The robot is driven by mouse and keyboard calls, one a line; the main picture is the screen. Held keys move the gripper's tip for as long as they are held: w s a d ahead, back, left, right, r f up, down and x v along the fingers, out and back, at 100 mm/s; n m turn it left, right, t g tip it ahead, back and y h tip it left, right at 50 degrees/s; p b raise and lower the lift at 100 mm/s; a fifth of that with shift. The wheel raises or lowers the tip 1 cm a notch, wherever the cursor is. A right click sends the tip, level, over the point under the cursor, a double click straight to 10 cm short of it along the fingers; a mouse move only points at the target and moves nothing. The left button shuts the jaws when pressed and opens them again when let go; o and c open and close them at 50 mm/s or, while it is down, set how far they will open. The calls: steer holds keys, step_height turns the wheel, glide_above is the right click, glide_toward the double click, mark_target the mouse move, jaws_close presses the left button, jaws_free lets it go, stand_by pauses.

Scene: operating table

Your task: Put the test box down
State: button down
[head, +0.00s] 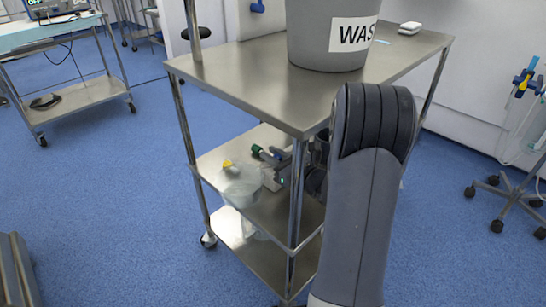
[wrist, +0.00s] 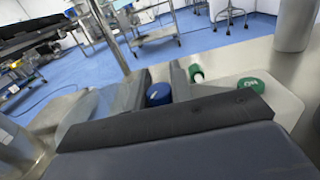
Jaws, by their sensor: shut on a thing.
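In the head view my gripper (head: 280,175) is over the trolley's middle shelf (head: 228,158), partly hidden by a trolley post and my arm. In the wrist view my gripper (wrist: 160,82) is shut, its dark fingers on either side of a blue cap (wrist: 158,94). A pale panel with rounded corners, which looks like the test box (wrist: 285,103), lies just beyond, with green caps on or beside it. Its underside is hidden, so I cannot tell whether it touches the shelf. Dark green pieces (head: 257,151) show beside my gripper in the head view.
A grey waste bin (head: 318,40) stands on the trolley's top shelf (head: 265,80) above. Metal posts (head: 295,195) frame the shelves.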

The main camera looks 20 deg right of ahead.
steer(key=c, duration=1.2)
jaws_free()
steer(key=shift+f, duration=0.1)
steer(key=shift+c, duration=0.2)
steer(key=shift+s+d, duration=0.1)
steer(key=shift+s, duration=0.05)
steer(key=p+v, duration=0.2)
steer(key=v, duration=0.8)
steer(key=shift+p, duration=0.4)
steer(key=shift+v, duration=0.85)
